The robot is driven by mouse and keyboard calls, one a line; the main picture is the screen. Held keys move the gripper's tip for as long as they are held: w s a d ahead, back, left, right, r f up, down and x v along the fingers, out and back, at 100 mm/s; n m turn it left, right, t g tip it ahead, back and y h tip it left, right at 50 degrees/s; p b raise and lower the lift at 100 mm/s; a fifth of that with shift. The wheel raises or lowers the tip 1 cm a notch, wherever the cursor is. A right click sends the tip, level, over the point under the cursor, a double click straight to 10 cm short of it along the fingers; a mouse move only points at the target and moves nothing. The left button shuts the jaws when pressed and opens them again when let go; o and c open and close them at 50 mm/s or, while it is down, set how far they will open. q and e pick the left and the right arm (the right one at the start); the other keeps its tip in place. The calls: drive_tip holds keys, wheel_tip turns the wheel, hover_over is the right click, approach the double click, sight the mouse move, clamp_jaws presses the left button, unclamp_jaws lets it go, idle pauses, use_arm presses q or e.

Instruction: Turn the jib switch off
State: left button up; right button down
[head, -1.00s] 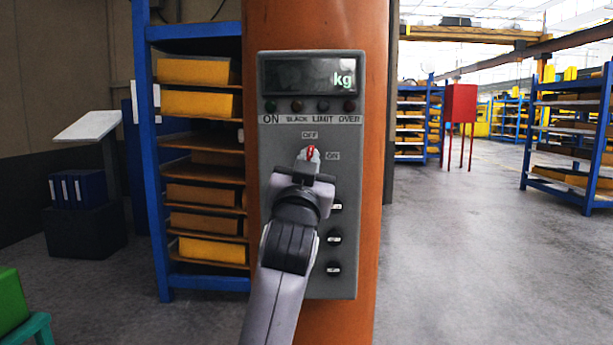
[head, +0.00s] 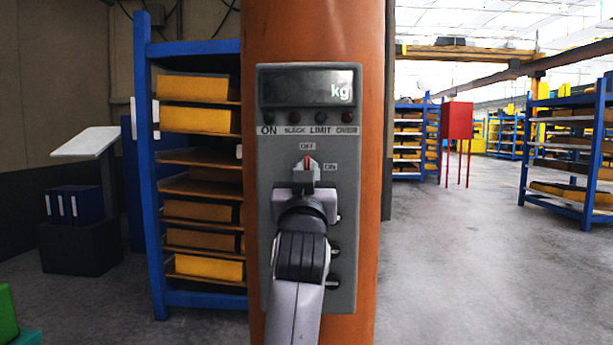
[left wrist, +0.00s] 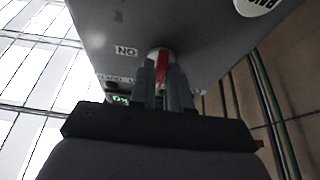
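The jib switch is a pale round knob with a red lever (head: 307,163) on the grey control panel (head: 345,235), which is fixed to an orange column. The red lever stands upright towards the OFF label; the ON label is to its right. My left gripper (head: 306,178) is in front of the knob, hiding its lower part. In the left wrist view the two fingers (left wrist: 166,85) lie close on both sides of the red lever (left wrist: 162,66) and seem closed on it. My right gripper is not in view.
The panel has a display (head: 310,88) reading "kg", a row of dim lamps and several black knobs (head: 334,282) below, partly behind my left arm. A blue shelf rack (head: 150,180) stands behind on the left. Open floor (head: 470,260) lies on the right.

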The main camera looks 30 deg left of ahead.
use_arm(q)
drive_tip(key=shift+o, duration=1.1)
drive_tip(key=b+v, duration=0.1)
drive_tip(key=v, duration=0.6)
drive_tip(key=shift+s+d+f, duration=0.1)
